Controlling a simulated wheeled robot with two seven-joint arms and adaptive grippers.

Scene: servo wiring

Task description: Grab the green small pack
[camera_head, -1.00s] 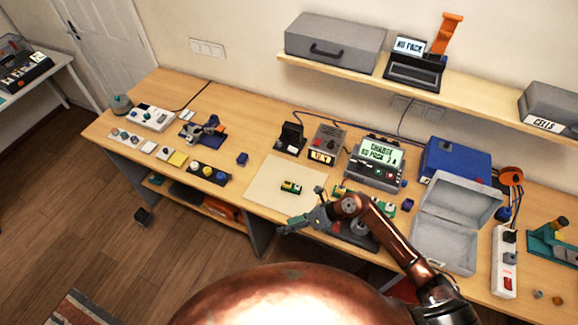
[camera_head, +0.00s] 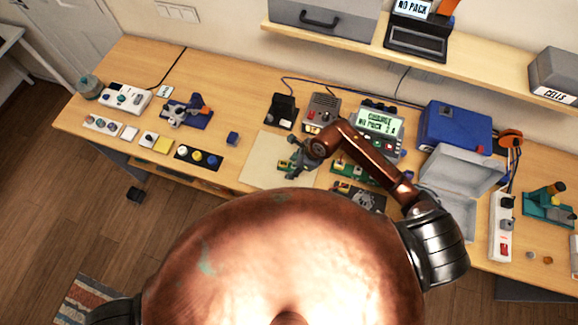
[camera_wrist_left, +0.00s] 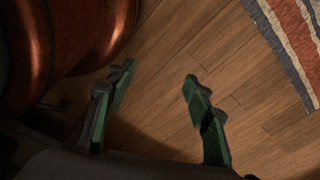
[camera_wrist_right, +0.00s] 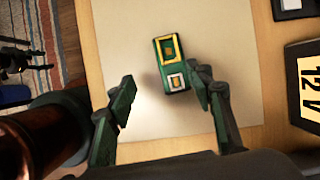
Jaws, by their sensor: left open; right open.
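The green small pack (camera_wrist_right: 171,62) has yellow and white labels on top and lies on a pale mat (camera_wrist_right: 148,22). In the head view the pack (camera_head: 283,165) shows partly beside my right gripper (camera_head: 296,160). In the right wrist view, my right gripper (camera_wrist_right: 162,78) is open over the mat. The pack lies just beyond and between its fingertips, closer to the right finger. Whether they touch cannot be told. My left gripper (camera_wrist_left: 158,76) is open and empty above the wooden floor in the left wrist view.
Right of the mat are a charger (camera_head: 378,128) with a lit screen, an open grey case (camera_head: 452,180) and a blue box (camera_head: 453,128). Other green items (camera_head: 350,169) sit close beside the gripper. A 12 V device (camera_wrist_right: 306,82) stands right of the mat.

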